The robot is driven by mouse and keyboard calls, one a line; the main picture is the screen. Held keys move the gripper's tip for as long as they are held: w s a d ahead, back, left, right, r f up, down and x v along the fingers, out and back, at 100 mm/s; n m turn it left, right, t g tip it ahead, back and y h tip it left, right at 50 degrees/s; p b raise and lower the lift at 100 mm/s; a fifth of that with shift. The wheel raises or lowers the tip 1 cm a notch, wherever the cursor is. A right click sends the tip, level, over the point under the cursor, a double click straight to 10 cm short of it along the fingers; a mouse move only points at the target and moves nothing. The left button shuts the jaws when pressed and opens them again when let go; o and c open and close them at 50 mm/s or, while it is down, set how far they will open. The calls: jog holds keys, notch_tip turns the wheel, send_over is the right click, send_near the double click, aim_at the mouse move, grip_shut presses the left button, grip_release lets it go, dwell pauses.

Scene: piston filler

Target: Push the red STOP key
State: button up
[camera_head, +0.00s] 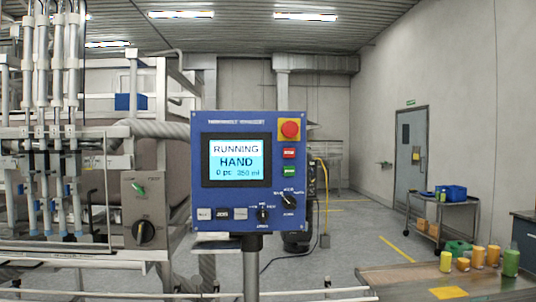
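A blue control panel (199,172) stands on a grey post in the middle of the view. A small red key (289,153) sits on its right side, below a large round red button (290,128) on a yellow plate. The red key's lettering is too small to read. A green key (289,171) is just below it. The panel's screen (236,160) reads "RUNNING HAND", "0 pc" and "350 ml". My gripper is not in view, and nothing covers the panel's keys.
Two black rotary knobs and several small keys are low on the panel. The filling machine (85,133) fills the left. A table (410,280) with bottles stands at lower right. A metal rail crosses low in front. A cart (440,210) stands farther back.

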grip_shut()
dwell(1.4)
